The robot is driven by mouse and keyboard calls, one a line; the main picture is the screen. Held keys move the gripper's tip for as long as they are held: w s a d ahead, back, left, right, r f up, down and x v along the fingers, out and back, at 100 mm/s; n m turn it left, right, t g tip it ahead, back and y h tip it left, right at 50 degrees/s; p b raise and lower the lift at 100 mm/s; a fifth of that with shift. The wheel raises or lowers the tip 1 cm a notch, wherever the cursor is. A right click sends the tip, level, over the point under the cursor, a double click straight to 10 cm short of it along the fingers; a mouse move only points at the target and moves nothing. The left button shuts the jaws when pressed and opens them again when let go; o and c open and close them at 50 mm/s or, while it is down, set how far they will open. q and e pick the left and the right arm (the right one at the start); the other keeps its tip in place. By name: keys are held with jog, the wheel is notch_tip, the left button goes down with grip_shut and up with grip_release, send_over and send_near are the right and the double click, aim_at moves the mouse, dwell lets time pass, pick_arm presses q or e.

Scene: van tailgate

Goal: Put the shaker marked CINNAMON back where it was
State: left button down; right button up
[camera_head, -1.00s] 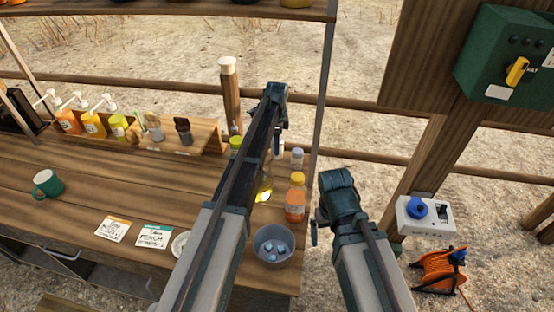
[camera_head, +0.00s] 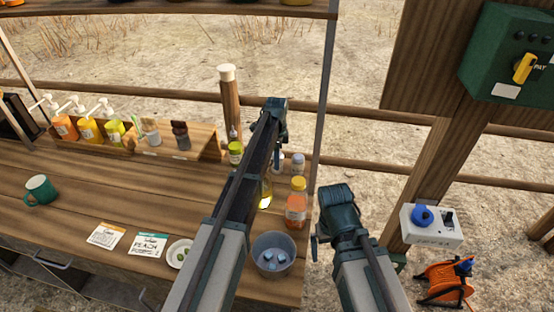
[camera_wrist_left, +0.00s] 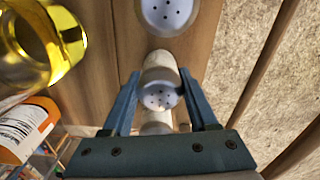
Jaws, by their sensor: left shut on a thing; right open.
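My left gripper (camera_head: 276,122) is over the back right of the wooden counter, and its arm hides what is under it in the head view. In the left wrist view its fingers are shut on a pale shaker (camera_wrist_left: 160,82) with a perforated grey top. No lettering on it shows, so I cannot read CINNAMON. Another perforated shaker top (camera_wrist_left: 168,14) is just ahead of it. A shaker with a grey cap (camera_head: 298,164) stands behind the orange bottle. My right gripper (camera_head: 322,232) is open and empty, off the counter's right edge.
Close to the left gripper are a yellow bottle (camera_wrist_left: 30,45) and an orange-labelled bottle (camera_head: 297,205). A grey bowl (camera_head: 273,258) stands in front. A rack of pump bottles (camera_head: 200,140) is at the left back. A metal post (camera_head: 325,110) rises at right. The counter's middle is clear.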

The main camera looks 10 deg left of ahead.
pick_arm(q)
jog(key=shift+c, duration=0.9)
grip_release()
jog(key=shift+r, duration=0.15)
notch_tip(320, 180, up, 12)
jog(key=p, duration=1.2)
jog(key=shift+p, duration=0.3)
notch_tip(320, 180, down, 12)
jog(key=b, duration=1.2)
